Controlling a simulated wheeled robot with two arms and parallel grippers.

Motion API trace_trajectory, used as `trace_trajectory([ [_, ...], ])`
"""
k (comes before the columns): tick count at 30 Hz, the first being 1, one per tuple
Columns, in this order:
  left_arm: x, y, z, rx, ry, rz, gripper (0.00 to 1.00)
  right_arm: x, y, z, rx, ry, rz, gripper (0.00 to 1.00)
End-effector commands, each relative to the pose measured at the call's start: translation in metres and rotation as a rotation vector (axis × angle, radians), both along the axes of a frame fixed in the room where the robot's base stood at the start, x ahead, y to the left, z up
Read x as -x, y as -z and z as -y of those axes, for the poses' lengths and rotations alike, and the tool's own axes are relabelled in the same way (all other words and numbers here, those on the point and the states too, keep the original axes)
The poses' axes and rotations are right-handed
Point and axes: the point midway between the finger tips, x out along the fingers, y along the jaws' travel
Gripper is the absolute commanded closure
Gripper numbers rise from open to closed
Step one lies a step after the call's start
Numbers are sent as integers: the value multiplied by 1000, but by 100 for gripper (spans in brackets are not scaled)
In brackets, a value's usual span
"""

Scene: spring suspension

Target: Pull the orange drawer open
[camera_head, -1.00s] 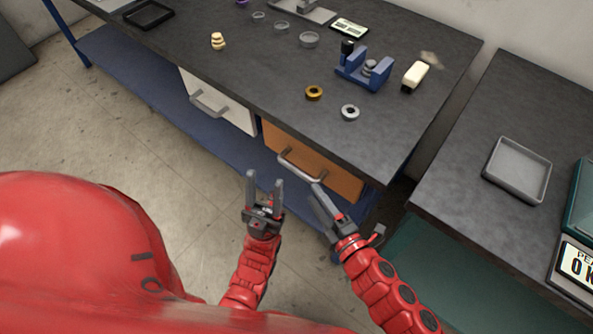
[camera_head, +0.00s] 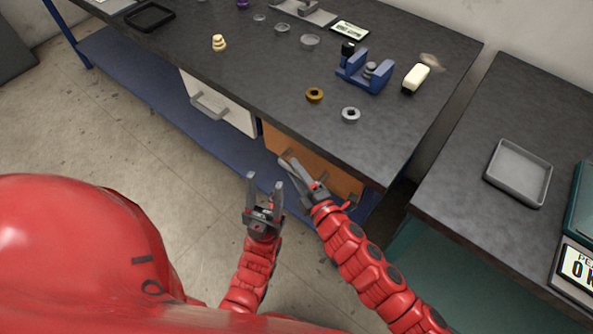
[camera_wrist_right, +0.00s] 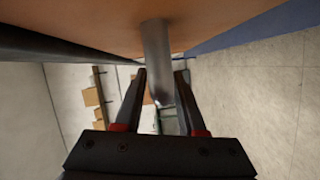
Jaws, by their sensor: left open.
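The orange drawer (camera_head: 342,183) sits under the right end of the dark workbench and looks shut. Its front shows at the top of the right wrist view (camera_wrist_right: 90,25). My right gripper (camera_head: 289,162) is at the drawer front, hiding most of the grey handle in the head view. In the right wrist view the handle (camera_wrist_right: 157,50) runs between the two parted fingers of this gripper (camera_wrist_right: 160,76). I cannot tell whether either finger touches it. My left gripper (camera_head: 264,180) is open and empty, lower and to the left of the drawer.
A white drawer (camera_head: 232,115) is left of the orange one, above a blue shelf (camera_head: 130,80). The bench top holds a blue fixture (camera_head: 365,80), rings and small parts. A second table (camera_head: 450,190) with a grey tray (camera_head: 518,172) stands at right.

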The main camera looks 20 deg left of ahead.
Motion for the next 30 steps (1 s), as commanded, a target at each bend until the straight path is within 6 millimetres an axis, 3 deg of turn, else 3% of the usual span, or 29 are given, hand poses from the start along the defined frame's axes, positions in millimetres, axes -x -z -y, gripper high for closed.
trace_trajectory([
  [1, 0, 0, 0, 0, 0, 0, 50, 0, 0, 0, 0, 0, 0, 72],
  [6, 0, 0, 0, 0, 0, 0, 50, 0, 0, 0, 0, 0, 0, 100],
  [30, 0, 0, 0, 0, 0, 0, 50, 0, 1, 1, 1, 1, -1, 100],
])
